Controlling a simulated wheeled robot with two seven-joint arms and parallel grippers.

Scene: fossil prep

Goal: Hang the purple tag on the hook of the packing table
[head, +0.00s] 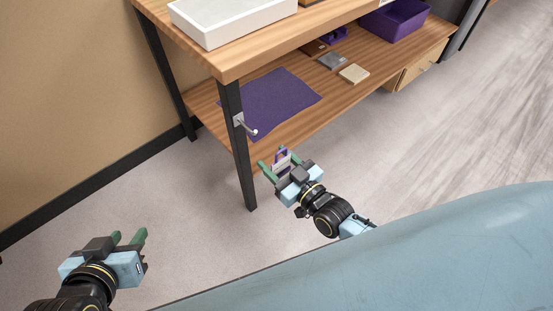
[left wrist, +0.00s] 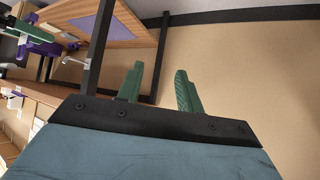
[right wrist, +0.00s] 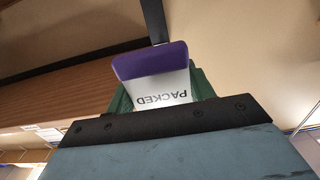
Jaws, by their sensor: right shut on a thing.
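The purple tag (head: 282,155) is in my right gripper (head: 273,168), upright, with its purple end above the fingers. In the right wrist view the tag (right wrist: 150,62) shows a purple band and a white face reading "PACKED" upside down, between the green fingers. The metal hook (head: 249,129) sticks out from a plate on the near black leg of the packing table (head: 232,72). The tag is right of and below the hook in the head view, apart from it. My left gripper (head: 129,236) is open and empty, low at left; its spread fingers show in the left wrist view (left wrist: 158,85).
A white tray (head: 225,25) stands on the tabletop. The lower shelf holds a purple mat (head: 272,100), small blocks (head: 354,74) and a purple bin (head: 397,20). The black table leg (head: 240,170) stands close to my right gripper. The floor at left is clear.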

